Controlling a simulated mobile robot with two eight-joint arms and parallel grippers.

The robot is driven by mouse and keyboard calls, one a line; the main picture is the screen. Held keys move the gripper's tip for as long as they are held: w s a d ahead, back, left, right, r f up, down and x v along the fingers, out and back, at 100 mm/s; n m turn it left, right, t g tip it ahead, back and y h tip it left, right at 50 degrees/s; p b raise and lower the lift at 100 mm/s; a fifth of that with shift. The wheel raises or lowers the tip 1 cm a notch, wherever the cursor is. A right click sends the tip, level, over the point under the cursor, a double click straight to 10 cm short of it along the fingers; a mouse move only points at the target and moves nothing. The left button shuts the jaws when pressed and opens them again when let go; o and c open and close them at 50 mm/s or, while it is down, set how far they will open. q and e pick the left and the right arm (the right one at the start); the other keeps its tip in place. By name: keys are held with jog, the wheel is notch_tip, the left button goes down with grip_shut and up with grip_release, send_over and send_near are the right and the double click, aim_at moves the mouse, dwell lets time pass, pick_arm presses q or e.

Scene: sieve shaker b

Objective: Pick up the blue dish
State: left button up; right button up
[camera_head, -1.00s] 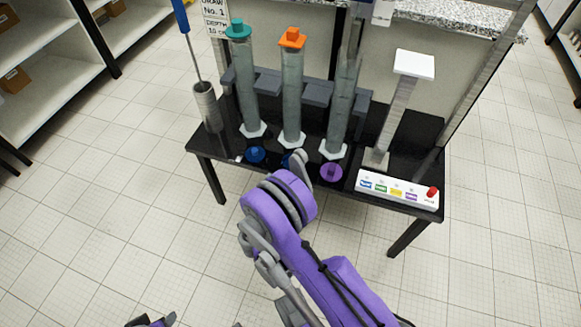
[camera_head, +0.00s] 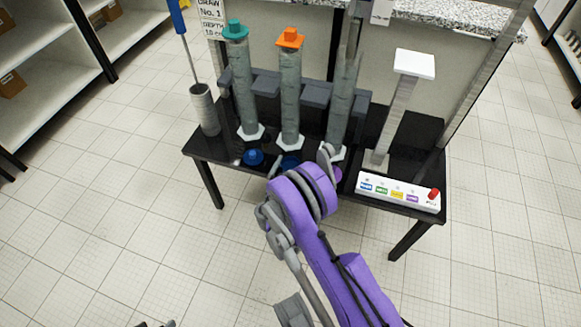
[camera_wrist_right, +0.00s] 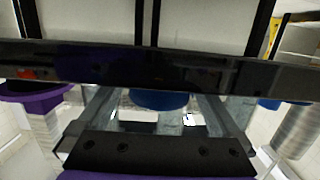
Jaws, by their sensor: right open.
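Two blue dishes stand at the front of the black table. The left blue dish (camera_head: 253,158) is in full view below the teal-capped column. The other blue dish (camera_head: 289,162), below the orange-capped column, is partly hidden by my right arm. In the right wrist view, a blue dish (camera_wrist_right: 160,99) appears between the spread fingers of my right gripper (camera_wrist_right: 157,104); I cannot tell whether they touch it. Another blue dish (camera_wrist_right: 270,103) is at the right there. My right gripper is open. Its fingers are hidden by the arm in the head view.
A purple dish (camera_head: 338,174) is mostly behind my right arm; it also shows in the wrist view (camera_wrist_right: 35,95). Upright columns stand close behind the dishes. A white button panel (camera_head: 398,190) lies at the table's right front. The floor in front is clear.

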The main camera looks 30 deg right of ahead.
jog(key=c, duration=1.3)
